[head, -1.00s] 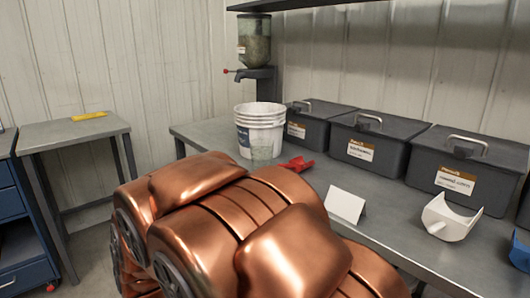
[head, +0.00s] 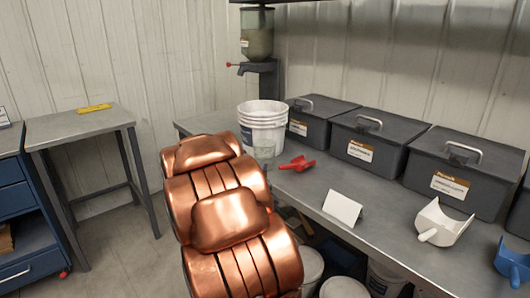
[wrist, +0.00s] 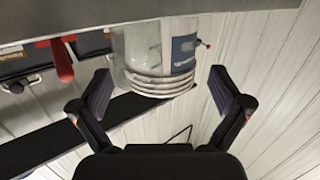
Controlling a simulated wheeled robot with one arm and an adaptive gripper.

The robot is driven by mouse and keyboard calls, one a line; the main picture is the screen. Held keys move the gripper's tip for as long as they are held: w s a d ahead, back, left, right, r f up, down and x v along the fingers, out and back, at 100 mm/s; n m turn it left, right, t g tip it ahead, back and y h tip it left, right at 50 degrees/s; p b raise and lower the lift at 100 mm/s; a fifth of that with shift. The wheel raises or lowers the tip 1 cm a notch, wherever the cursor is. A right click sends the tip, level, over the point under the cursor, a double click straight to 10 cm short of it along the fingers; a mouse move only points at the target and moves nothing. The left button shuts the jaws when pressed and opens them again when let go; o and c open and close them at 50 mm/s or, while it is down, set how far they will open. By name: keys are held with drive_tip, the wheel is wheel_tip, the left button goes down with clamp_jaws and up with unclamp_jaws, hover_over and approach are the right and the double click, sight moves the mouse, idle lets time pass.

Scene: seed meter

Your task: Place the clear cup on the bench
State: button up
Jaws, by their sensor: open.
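The clear cup (head: 264,152) stands upright on the grey bench (head: 310,185) near its front edge, just in front of a stack of white buckets (head: 262,118). My arm hides part of the area beside its base. In the wrist view, which is upside down, the clear cup (wrist: 140,45) shows in front of the buckets. My gripper (wrist: 165,88) is open and empty, its two fingers apart, with the cup and buckets beyond the gap. I see no contact with the cup. In the head view my gripper is hidden behind my arm.
A red scoop (head: 297,163) lies right of the cup. Grey lidded bins (head: 368,138) line the back; a white card (head: 342,208) and white scoop (head: 440,223) stand in front. A seed dispenser (head: 257,50) is behind the buckets.

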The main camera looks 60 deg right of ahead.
sight(262, 154)
drive_tip(key=shift+s+d+r+m+g+h, duration=0.2)
drive_tip(key=shift+s+d+r+g+h, duration=0.2)
drive_tip(key=shift+s+d, duration=0.2)
drive_tip(key=shift+s+d+r+m+g+h, duration=0.2)
drive_tip(key=shift+s+d+r+h, duration=0.1)
drive_tip(key=shift+s+d+r, duration=0.25)
drive_tip(key=shift+x, duration=1.35)
drive_tip(key=x, duration=0.4)
drive_tip(key=shift+r+p, duration=0.3)
drive_tip(key=shift+w+d+f, duration=0.15)
drive_tip(key=shift+w+d, duration=0.05)
drive_tip(key=shift+d, duration=0.3)
drive_tip(key=c, duration=1)
drive_tip(key=shift+r, duration=1.65)
drive_tip(key=shift+a+r, duration=0.15)
drive_tip(key=shift+r, duration=0.2)
drive_tip(key=a+r, duration=0.1)
drive_tip(key=a, duration=1.4)
drive_tip(key=shift+s+a, duration=0.25)
drive_tip(key=shift+a, duration=0.15)
